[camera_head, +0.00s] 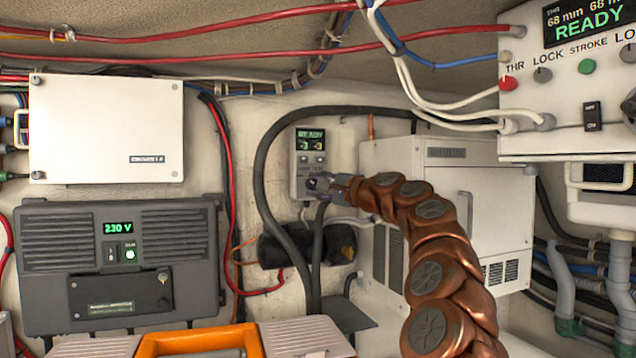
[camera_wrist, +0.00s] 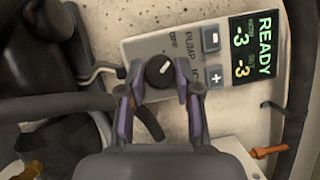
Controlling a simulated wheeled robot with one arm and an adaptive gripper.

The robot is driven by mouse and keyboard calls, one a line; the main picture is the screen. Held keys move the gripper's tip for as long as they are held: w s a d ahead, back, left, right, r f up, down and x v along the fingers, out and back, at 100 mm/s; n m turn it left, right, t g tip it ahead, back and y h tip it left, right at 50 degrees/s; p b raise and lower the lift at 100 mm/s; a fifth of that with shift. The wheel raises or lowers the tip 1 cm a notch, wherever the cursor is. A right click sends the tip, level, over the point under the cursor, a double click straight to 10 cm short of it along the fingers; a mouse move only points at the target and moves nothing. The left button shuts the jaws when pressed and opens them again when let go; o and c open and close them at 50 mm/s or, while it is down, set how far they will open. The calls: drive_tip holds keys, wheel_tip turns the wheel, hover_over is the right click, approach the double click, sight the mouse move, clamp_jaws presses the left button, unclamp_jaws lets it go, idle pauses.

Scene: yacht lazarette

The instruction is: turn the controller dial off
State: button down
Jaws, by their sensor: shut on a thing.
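The controller (camera_head: 299,186) is a small light-grey box on the back wall in the head view. In the wrist view its face (camera_wrist: 148,46) appears turned sideways, with a lit display (camera_wrist: 252,47) reading READY and two -3 values. The dial (camera_wrist: 159,72) is a round black knob with a short white mark, near the OFF and PUMP lettering. The mark slants toward the upper right; I cannot tell exactly which label it meets. My gripper (camera_wrist: 160,78) has its fingers on either side of the dial, shut on it. In the head view my gripper (camera_head: 323,184) covers the controller's lower part.
Minus (camera_wrist: 211,39) and plus (camera_wrist: 217,75) buttons sit beside the dial. A thick black cable (camera_head: 262,165) loops left of the controller, and a white cabinet (camera_head: 487,205) stands right. A grey 230 V unit (camera_head: 60,260) and a white box (camera_head: 105,115) are at left.

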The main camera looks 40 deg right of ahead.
drive_tip(key=n+g+p, duration=0.1)
drive_tip(key=n, duration=0.2)
drive_tip(key=shift+r, duration=0.15)
drive_tip(key=shift+n+g+h, duration=0.3)
drive_tip(key=shift+n+g, duration=0.2)
drive_tip(key=shift+n, duration=0.3)
drive_tip(key=c, duration=0.8)
unclamp_jaws()
drive_tip(key=shift+s+d+r, duration=0.1)
drive_tip(key=shift+s+r, duration=0.1)
drive_tip(key=shift+s, duration=1.15)
drive_tip(key=shift+s+d+r, duration=0.1)
drive_tip(key=shift+s+d, duration=0.1)
drive_tip(key=shift+s, duration=1)
drive_tip(key=shift+s+d+r, duration=0.1)
drive_tip(key=shift+s+d, duration=0.05)
drive_tip(key=shift+s, duration=1)
